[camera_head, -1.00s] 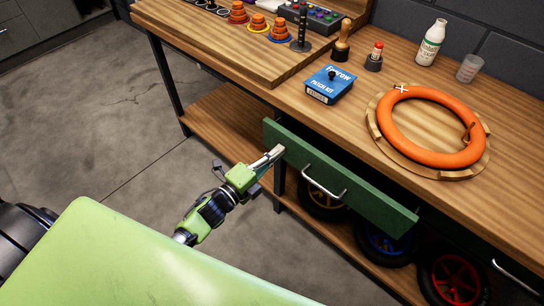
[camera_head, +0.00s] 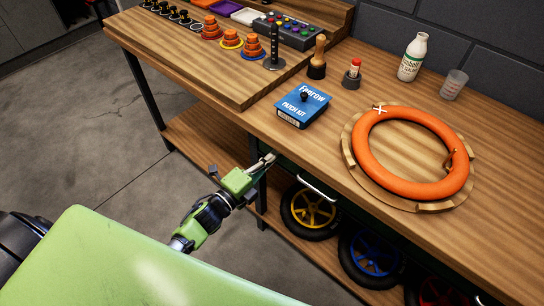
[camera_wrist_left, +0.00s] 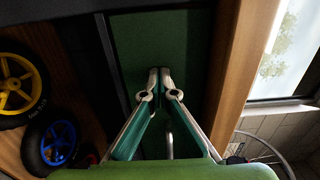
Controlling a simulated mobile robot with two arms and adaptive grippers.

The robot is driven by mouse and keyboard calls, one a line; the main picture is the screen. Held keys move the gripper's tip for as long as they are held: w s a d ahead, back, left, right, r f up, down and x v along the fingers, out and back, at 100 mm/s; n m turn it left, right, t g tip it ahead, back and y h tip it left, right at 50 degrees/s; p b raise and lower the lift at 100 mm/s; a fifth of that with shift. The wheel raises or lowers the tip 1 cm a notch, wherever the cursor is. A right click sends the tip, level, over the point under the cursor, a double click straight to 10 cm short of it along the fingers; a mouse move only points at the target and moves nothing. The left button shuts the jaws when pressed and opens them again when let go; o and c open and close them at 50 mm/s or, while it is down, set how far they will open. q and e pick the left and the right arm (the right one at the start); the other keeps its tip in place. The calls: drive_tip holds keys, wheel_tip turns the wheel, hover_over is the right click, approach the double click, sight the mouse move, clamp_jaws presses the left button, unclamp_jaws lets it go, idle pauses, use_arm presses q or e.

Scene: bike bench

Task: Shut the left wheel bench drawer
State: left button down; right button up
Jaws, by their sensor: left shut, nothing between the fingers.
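The left wheel bench drawer has a green front with a metal handle (camera_head: 317,188). The front now sits back under the bench's top edge, mostly hidden by it in the head view; it looks flush or nearly so. In the wrist view the green front (camera_wrist_left: 155,35) fills the middle. My left gripper (camera_head: 270,158) is shut and empty, its fingertips against or very close to the left part of the front. Its closed tips also show in the wrist view (camera_wrist_left: 160,74). The handle is partly visible behind them. My right gripper is not in view.
The wooden bench top (camera_head: 420,235) overhangs the drawer. On it are an orange tyre (camera_head: 365,160), a blue patch kit (camera_head: 303,105) and a white bottle (camera_head: 412,58). Below, a yellow-spoked wheel (camera_head: 308,210) and a blue-spoked wheel (camera_head: 372,255) stand on the lower shelf.

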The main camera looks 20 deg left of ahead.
use_arm(q)
drive_tip(key=shift+w+r, duration=0.15)
drive_tip(key=shift+r, duration=0.15)
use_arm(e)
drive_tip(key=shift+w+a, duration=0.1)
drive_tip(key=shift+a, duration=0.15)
